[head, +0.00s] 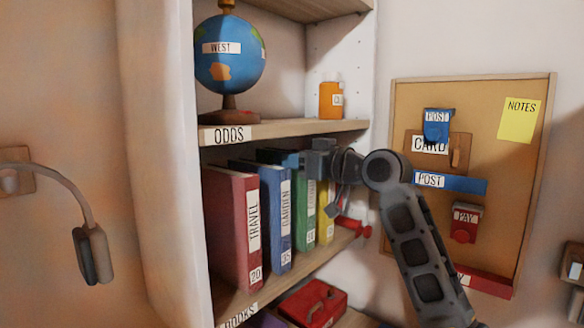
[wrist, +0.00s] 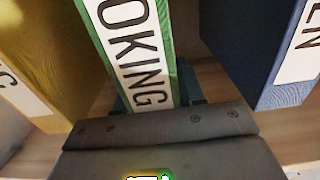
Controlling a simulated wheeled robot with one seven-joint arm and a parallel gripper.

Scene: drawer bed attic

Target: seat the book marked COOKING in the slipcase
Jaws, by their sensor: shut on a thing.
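The green book marked COOKING stands upright on the shelf, between the blue GARDEN book and a yellow book. Its spine shows in the head view (head: 307,215), partly behind my gripper, and close up in the wrist view (wrist: 135,45), where the letters OKING are readable. My gripper (head: 303,161) is at the upper part of this book and shut on it; the gripper body fills the bottom of the wrist view. The fingertips are mostly hidden. I cannot pick out the slipcase for certain in either view.
The red TRAVEL book (head: 232,225) and blue GARDEN book (head: 275,220) stand left of the green one; the yellow book (head: 326,205) stands close on its right. The ODDS shelf (head: 285,131) is just above my gripper. A red box (head: 312,303) sits below.

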